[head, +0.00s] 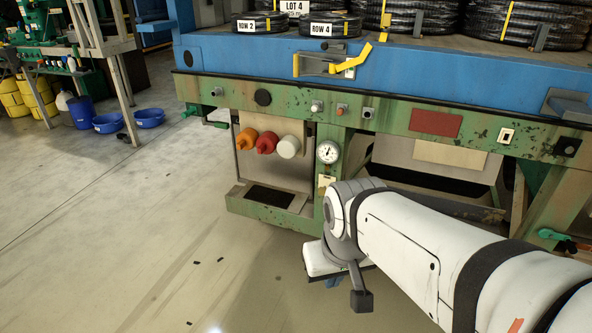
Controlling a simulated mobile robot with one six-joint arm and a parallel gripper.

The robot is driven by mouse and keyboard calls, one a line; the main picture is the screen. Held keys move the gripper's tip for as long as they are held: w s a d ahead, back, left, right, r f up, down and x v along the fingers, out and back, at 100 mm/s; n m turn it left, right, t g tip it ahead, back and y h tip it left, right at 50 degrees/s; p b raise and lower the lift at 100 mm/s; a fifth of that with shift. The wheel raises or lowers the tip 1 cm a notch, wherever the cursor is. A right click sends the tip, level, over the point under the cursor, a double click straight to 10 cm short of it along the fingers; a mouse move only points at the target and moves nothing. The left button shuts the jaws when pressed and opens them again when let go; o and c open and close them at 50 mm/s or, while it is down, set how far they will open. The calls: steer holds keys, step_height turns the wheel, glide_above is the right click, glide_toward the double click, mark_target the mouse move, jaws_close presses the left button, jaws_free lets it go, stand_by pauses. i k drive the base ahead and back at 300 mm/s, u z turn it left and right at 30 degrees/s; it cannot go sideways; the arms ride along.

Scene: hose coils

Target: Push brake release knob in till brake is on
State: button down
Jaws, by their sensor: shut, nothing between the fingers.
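Three round knobs, orange (246,139), red (267,143) and white (288,147), stick out in a row from a pale panel under the green frame rail. I cannot tell by any label which control is the brake release knob, or how far each is pushed in. A round dial gauge (328,152) sits right of the white knob. My arm reaches in from the lower right, and its bent joint stands below the gauge.
A green rail (388,118) carries small buttons and a red plate (436,122). Above it, a blue deck (225,60) holds black hose coils (428,18) and a yellow lever (350,65). Blue basins (148,118) stand at left. The floor in front of the knobs is mostly clear.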

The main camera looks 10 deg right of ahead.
mark_target(322, 190)
steer(key=u, duration=0.1)
steer(key=i, duration=0.9)
steer(key=z, duration=0.1)
